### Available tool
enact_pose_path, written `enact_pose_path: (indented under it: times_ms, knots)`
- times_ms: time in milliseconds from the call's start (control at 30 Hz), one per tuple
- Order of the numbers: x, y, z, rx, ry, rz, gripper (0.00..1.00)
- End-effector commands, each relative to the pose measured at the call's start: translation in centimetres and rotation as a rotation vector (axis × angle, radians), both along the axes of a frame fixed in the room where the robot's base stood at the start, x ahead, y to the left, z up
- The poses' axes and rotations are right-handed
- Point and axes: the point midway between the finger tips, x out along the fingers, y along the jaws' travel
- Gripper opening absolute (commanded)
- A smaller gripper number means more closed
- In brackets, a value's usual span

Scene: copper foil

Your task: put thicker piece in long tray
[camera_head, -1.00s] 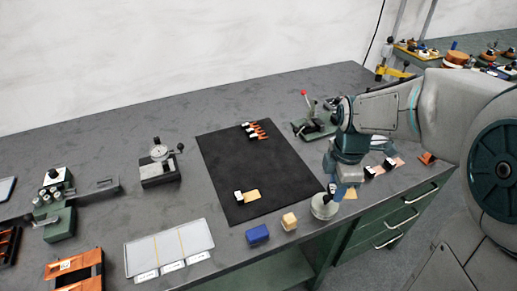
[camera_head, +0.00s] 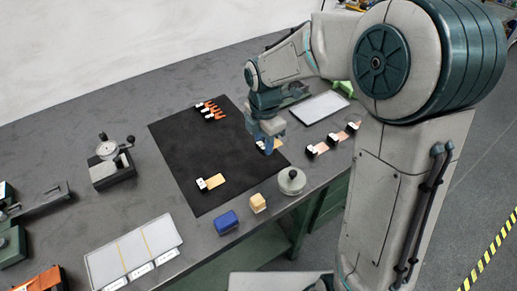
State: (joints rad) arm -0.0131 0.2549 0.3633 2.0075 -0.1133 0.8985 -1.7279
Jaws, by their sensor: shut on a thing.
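My gripper (camera_head: 267,133) is at the right part of the black mat (camera_head: 178,155), low over it. It is shut on a small yellowish strip (camera_head: 278,144) with a white-and-black end block, partly hidden by the fingers. I cannot tell if this strip touches the mat. A similar brass-coloured strip (camera_head: 216,180) with a white-and-black block lies on the front of the mat. Which is thicker does not show. A pale tray (camera_head: 108,262) with yellow dividing lines and front labels lies at front left. A plain pale tray (camera_head: 320,106) lies behind and right of my gripper.
A round knobbed weight (camera_head: 291,182), a wooden block (camera_head: 258,203) and a blue block (camera_head: 227,222) stand near the table's front edge. Copper strips (camera_head: 324,148) lie at right, orange clips (camera_head: 212,111) on the mat's back. A dial gauge (camera_head: 108,158) stands left.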

Motion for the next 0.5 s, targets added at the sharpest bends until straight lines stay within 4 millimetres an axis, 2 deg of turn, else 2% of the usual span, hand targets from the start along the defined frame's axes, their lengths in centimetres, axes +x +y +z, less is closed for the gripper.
enact_pose_path:
  times_ms: [233, 400, 500]
  knots:
    - [1.0, 1.2, -1.4, -0.001, 0.001, 0.001, 0.08]
    - [1.0, 1.2, -3.9, -0.002, 0.003, 0.002, 0.08]
    - [1.0, 1.2, -4.8, -0.002, 0.001, 0.002, 0.08]
